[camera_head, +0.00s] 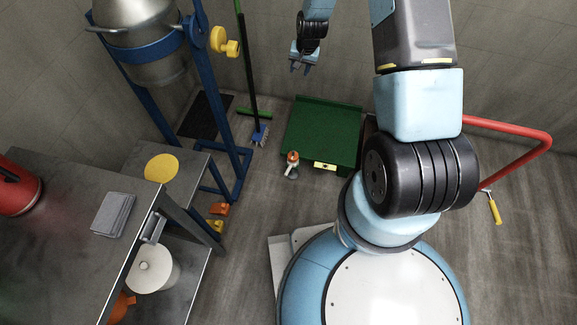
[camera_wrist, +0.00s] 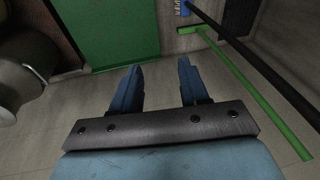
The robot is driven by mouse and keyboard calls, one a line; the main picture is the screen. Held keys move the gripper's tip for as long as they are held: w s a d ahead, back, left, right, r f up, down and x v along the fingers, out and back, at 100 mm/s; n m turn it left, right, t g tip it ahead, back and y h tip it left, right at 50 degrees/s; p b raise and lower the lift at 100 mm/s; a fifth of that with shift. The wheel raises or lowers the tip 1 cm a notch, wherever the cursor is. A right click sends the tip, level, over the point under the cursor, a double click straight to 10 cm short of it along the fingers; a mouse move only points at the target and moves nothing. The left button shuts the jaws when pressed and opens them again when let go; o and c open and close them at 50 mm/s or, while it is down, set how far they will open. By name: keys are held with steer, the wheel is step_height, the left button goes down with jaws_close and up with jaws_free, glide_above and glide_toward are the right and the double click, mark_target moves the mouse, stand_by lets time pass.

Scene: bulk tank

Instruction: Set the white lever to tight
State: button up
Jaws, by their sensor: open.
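A small white part with an orange top (camera_head: 291,164) is at the front left corner of a green box (camera_head: 322,125); it may be the white lever, but it is too small to tell its setting. A yellow label (camera_head: 325,166) is on the box's front, beside it. My gripper (camera_head: 300,67) is above and behind the green box in the head view, apart from it. In the wrist view my gripper (camera_wrist: 158,68) is open and empty, with the green box (camera_wrist: 108,30) beyond it at the upper left. The white part is not visible there.
A steel tank (camera_head: 140,35) in a blue frame with a yellow knob (camera_head: 225,43) stands at the left. Metal tables (camera_head: 75,240) fill the lower left. A red rail (camera_head: 515,130) is at the right.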

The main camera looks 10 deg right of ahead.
steer(key=s+a+f+m, duration=0.1)
steer(key=s+a+f, duration=0.15)
steer(key=f, duration=1.55)
steer(key=m+g, duration=0.1)
steer(key=m, duration=0.1)
glide_toward(288, 170)
steer(key=shift+y, duration=0.3)
steer(key=x, duration=0.8)
steer(key=shift+w+d+f, duration=0.2)
steer(key=shift+d+f, duration=0.1)
steer(key=shift+d, duration=0.05)
steer(key=shift+c, duration=0.2)
jaws_close()
